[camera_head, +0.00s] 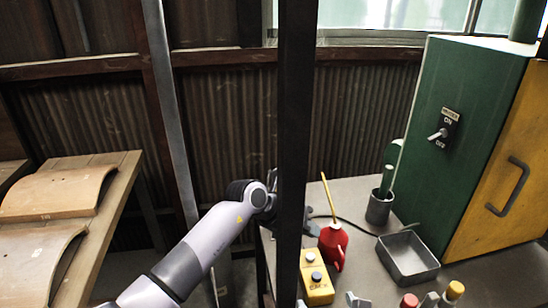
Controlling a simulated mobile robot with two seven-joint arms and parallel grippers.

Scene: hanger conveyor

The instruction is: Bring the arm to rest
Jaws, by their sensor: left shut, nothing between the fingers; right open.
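My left arm reaches in from the lower left, and its wrist passes behind a dark vertical post. The post hides much of my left gripper (310,228); its grey tip shows just right of the post, above the workbench, shut and empty. My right gripper (393,302) is low at the bottom edge, mostly cut off. Only pale parts that look like its fingertips show, apart, with nothing seen held between them.
The dark post (295,120) stands in front of the workbench (345,195). On the bench are a yellow button box (317,277), a red oil can (333,245), a metal tray (407,258), a cup (379,207) and a green-yellow cabinet (470,140). A wooden table (117,190) with curved panels stands left.

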